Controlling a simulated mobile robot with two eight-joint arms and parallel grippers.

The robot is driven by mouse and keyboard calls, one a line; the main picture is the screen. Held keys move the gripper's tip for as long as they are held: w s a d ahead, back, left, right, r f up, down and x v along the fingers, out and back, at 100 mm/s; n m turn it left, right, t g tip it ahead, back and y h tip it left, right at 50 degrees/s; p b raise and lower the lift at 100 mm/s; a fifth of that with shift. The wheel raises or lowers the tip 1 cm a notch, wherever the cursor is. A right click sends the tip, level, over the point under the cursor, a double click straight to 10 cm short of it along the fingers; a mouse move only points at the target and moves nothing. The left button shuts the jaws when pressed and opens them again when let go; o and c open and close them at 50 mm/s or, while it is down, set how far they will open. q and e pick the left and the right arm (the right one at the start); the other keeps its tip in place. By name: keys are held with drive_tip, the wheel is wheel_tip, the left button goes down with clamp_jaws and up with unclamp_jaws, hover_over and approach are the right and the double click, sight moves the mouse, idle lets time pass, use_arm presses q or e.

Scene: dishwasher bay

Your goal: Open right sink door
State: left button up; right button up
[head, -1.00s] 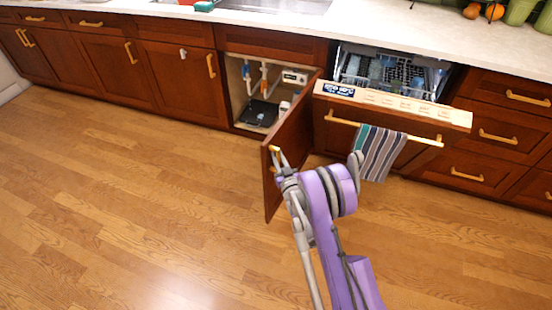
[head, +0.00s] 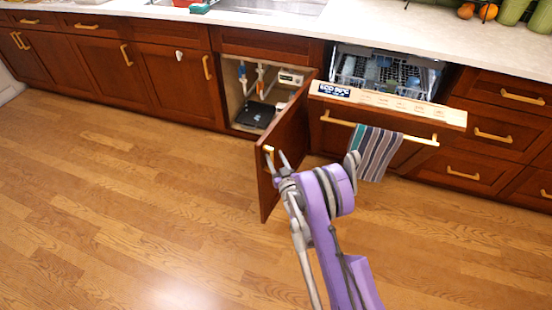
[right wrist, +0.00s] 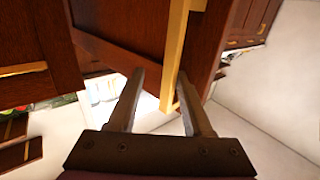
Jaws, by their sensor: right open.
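The right sink door (head: 287,150) stands wide open, swung out from the cabinet over the floor. Its brass handle (head: 268,154) is near the door's free edge. My right gripper (head: 275,158) is at the handle, with its fingers apart. In the right wrist view the handle (right wrist: 174,50) runs lengthwise between the spread fingers of my gripper (right wrist: 160,76), nearer the right finger. I cannot tell whether a finger touches it. My left gripper is not in view.
The open sink cabinet (head: 234,92) shows pipes and a dark box inside. The dishwasher door (head: 385,103) is partly open just to the right, with a striped towel (head: 376,152) on its handle. The wood floor (head: 130,190) at left is clear.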

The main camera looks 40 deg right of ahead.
drive_tip(key=b+v, duration=0.5)
drive_tip(key=v, duration=0.5)
drive_tip(key=shift+s+b, duration=0.35)
drive_tip(key=shift+s, duration=0.05)
drive_tip(key=shift+a+r, duration=0.15)
